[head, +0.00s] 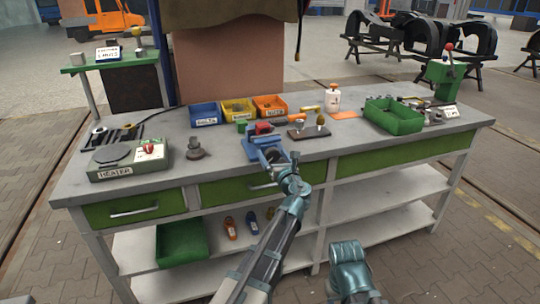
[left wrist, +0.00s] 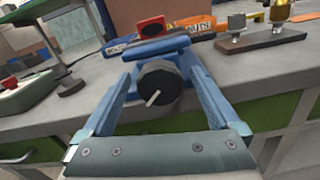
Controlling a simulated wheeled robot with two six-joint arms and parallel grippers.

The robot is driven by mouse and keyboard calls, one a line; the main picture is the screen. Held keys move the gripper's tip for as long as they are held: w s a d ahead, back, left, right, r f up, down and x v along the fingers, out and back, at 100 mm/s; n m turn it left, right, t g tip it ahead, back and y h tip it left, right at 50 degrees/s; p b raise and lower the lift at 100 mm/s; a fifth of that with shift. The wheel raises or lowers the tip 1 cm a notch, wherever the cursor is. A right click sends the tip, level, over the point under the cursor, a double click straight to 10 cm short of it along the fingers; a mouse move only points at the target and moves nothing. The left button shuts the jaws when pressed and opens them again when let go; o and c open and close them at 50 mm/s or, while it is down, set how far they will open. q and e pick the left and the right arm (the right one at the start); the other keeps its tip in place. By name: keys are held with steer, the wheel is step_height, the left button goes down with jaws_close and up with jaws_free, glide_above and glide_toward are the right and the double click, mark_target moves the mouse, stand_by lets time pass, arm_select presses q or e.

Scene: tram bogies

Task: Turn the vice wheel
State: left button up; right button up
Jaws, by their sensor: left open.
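The blue vice (head: 266,141) stands at the front edge of the workbench, with a red block (left wrist: 152,27) at its top. Its dark round wheel (left wrist: 158,88), marked with a pale bar, faces me in the left wrist view. My left gripper (left wrist: 160,78) is open, one blue finger on each side of the wheel. I see gaps beside the wheel; contact is not clear. In the head view my left gripper (head: 274,160) is at the vice's front and hides the wheel. Of my right arm, only a teal part shows at the bottom; its gripper is not visible.
On the workbench (head: 340,142) are a heater box (head: 128,160) at left, blue, yellow and orange bins behind the vice, and a green tray (head: 394,116) at right. A wooden block with knobs (head: 308,131) stands right of the vice. Drawers and shelves lie below.

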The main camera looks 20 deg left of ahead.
arm_select(q)
steer(key=c, duration=1.4)
steer(key=shift+n, duration=0.3)
